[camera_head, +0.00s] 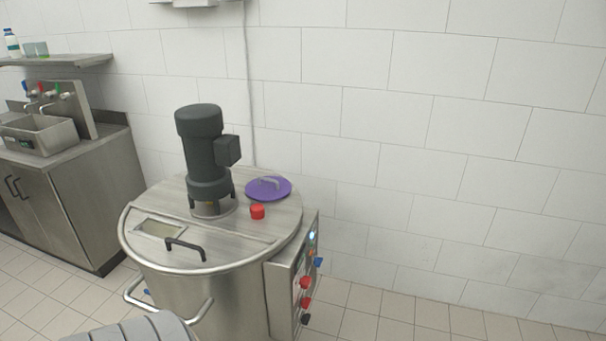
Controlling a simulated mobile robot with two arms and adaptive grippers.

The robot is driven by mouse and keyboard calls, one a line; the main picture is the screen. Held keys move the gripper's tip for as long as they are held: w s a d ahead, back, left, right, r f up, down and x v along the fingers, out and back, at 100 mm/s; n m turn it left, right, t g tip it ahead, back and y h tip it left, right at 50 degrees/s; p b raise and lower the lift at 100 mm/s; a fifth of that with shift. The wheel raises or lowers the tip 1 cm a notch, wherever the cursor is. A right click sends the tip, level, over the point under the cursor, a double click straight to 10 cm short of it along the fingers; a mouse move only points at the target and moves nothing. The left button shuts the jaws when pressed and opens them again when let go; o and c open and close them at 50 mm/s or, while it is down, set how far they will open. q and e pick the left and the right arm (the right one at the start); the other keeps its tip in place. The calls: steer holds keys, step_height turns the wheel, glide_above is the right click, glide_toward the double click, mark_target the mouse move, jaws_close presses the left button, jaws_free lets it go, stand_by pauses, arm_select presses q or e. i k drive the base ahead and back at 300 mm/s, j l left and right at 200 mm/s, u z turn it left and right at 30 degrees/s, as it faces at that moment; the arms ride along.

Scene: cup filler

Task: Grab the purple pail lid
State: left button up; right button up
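The purple pail lid (279,193) lies flat near the back right of the steel vat's round top (245,236). It is a round purple disc with a small grey handle across its middle. Nothing covers it. Neither of my grippers shows in the head view, so I cannot see whether they are open or shut.
A dark motor (201,146) stands upright on the vat, left of the lid. A red cap (257,212) sits just in front of the lid. A control box (292,285) with coloured knobs is on the vat's right side. A steel cabinet (84,192) stands left; floor at right is clear.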

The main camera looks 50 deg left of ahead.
mark_target(270, 188)
steer(key=i+u, duration=0.35)
steer(key=i+l+u, duration=0.1)
steer(key=i+u, duration=0.3)
steer(key=i, duration=0.15)
steer(key=i+l+u, duration=0.35)
steer(key=i+j, duration=0.1)
